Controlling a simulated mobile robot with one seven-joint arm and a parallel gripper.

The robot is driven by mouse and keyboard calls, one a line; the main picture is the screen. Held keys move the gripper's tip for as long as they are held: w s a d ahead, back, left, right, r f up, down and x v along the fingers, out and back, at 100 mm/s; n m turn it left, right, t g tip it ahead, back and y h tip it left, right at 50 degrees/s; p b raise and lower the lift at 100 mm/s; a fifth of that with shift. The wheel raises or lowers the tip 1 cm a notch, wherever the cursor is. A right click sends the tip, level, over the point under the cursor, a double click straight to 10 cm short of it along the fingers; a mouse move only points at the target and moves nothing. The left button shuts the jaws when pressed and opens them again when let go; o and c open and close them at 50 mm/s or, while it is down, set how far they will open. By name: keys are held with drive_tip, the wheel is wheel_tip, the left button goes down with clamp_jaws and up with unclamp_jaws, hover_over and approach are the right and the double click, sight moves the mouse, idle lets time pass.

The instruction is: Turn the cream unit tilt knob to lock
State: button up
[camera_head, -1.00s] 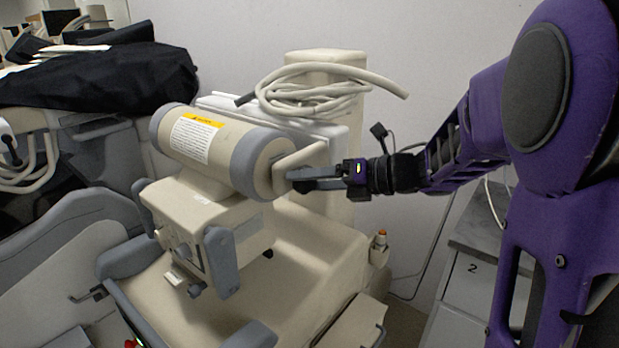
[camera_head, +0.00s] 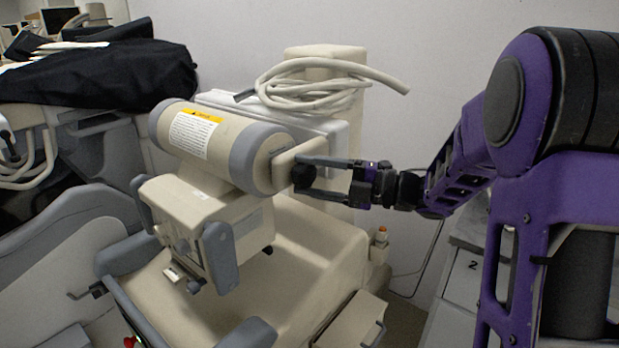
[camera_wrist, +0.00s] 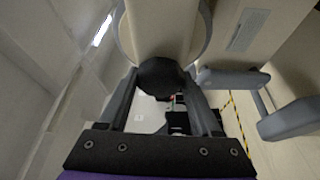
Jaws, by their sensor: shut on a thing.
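The cream unit (camera_head: 235,145) has a horizontal cylinder with grey bands and a yellow-topped label on top. The tilt knob (camera_head: 304,177) is black and round, at the right end of the cylinder beside a cream handle-like piece. My gripper (camera_head: 303,174) reaches it from the right, one finger above and one below, shut on the knob. In the wrist view, the knob (camera_wrist: 160,76) shows as a dark round shape between the two finger ends of my gripper (camera_wrist: 162,84). Any lock marking is not readable.
A coiled cream hose (camera_head: 315,90) lies on top of the unit behind the cylinder. A black cover (camera_head: 110,75) drapes another cart at the back left. A grey-topped cabinet (camera_head: 462,262) stands at the right by the wall.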

drive_tip(key=shift+m, duration=0.9)
drive_tip(key=shift+y, duration=0.3)
drive_tip(key=o, duration=1.4)
drive_tip(key=shift+c, duration=0.2)
drive_tip(key=v, duration=1.7)
drive_tip(key=shift+s+d+f+b, duration=0.15)
drive_tip(key=shift+s+f+b, duration=0.1)
drive_tip(key=shift+b, duration=0.15)
drive_tip(key=shift+d, duration=0.1)
